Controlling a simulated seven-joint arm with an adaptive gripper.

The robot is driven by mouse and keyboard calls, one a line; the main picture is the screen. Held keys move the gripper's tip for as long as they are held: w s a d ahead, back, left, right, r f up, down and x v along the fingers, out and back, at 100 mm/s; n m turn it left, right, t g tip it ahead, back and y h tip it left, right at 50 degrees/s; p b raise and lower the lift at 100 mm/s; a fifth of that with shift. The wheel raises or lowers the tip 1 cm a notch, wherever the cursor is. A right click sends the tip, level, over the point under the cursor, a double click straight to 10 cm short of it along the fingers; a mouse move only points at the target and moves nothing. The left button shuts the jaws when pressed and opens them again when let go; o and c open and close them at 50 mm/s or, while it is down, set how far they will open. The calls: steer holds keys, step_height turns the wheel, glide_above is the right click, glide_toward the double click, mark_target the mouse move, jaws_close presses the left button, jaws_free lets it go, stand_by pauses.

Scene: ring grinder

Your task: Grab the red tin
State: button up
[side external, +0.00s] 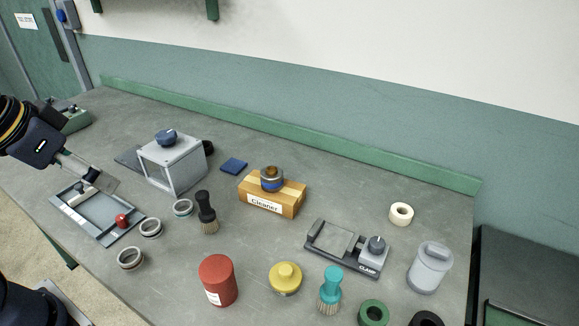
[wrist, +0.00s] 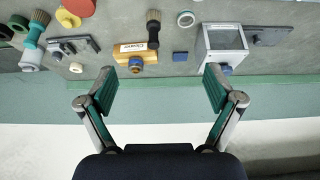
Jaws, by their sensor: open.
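The red tin (side external: 218,280) stands upright at the front of the grey bench in the side view, with a white label low on its side. In the wrist view the red tin (wrist: 82,7) shows at the top left, cut by the frame edge. My gripper (side external: 103,180) is at the far left in the side view, over the grey framed tray, well apart from the tin. In the wrist view my gripper (wrist: 162,88) has its two fingers wide apart with nothing between them.
A yellow-lidded container (side external: 285,278) and a teal brush (side external: 331,289) stand right of the tin. A black brush (side external: 206,212) stands behind it. Metal rings (side external: 131,258) and the framed tray (side external: 72,214) lie left. A clear-sided box (side external: 172,165) stands farther back.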

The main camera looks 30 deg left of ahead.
steer(key=m+g, duration=0.3)
steer(key=g, duration=0.3)
glide_above(212, 268)
step_height(212, 268, down, 7)
step_height(212, 268, down, 10)
steer(key=shift+r, duration=0.2)
steer(key=f, duration=0.6)
steer(key=shift+w+d+f, duration=0.2)
steer(key=shift+c, duration=0.2)
steer(key=c, duration=1.3)
